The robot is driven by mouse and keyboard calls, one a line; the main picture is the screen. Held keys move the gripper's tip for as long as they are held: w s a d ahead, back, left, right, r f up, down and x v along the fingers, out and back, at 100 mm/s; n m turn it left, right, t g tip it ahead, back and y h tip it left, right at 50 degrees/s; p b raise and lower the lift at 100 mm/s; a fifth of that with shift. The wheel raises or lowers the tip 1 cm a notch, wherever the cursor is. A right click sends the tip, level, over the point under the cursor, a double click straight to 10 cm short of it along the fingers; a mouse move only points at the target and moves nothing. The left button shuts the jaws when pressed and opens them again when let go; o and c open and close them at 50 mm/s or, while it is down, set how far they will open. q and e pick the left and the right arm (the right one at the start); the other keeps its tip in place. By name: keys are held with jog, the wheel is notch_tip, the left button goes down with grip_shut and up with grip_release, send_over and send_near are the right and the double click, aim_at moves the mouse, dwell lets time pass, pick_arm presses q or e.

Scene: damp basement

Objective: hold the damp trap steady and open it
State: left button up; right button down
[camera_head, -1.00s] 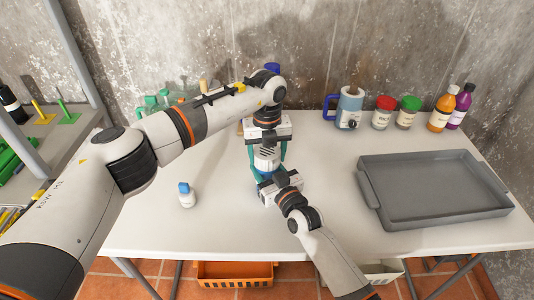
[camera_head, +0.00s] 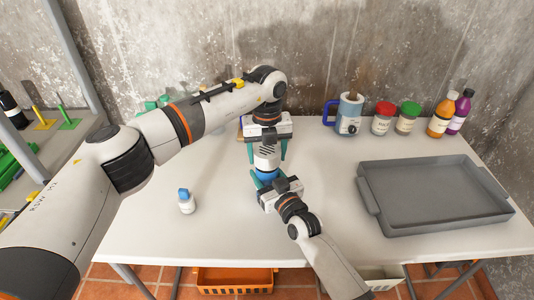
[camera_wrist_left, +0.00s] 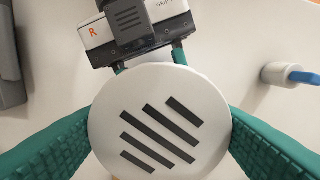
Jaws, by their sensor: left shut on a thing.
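The damp trap (camera_head: 266,174) stands near the middle of the table, with a blue body and a white top. In the left wrist view its round white lid (camera_wrist_left: 160,122) with dark slots faces the camera. My left gripper (camera_head: 267,155) comes down from above, its teal fingers shut on the white lid from both sides. My right gripper (camera_head: 272,183) reaches in from the front, low on the blue body. In the left wrist view the right gripper (camera_wrist_left: 148,62) has a finger on each side, running under the lid, which hides the fingertips.
A small white bottle with a blue cap (camera_head: 186,203) stands left of the trap. A grey tray (camera_head: 370,207) lies at the right. A mug (camera_head: 348,114), jars (camera_head: 382,120) and bottles (camera_head: 440,117) line the back. The table between trap and tray is clear.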

aim_at(267, 149)
pick_arm(q)
notch_tip(267, 149, up, 4)
jog(key=shift+f, duration=0.25)
pick_arm(e)
jog(key=shift+f, duration=0.1)
jog(key=c, duration=0.5)
grip_release()
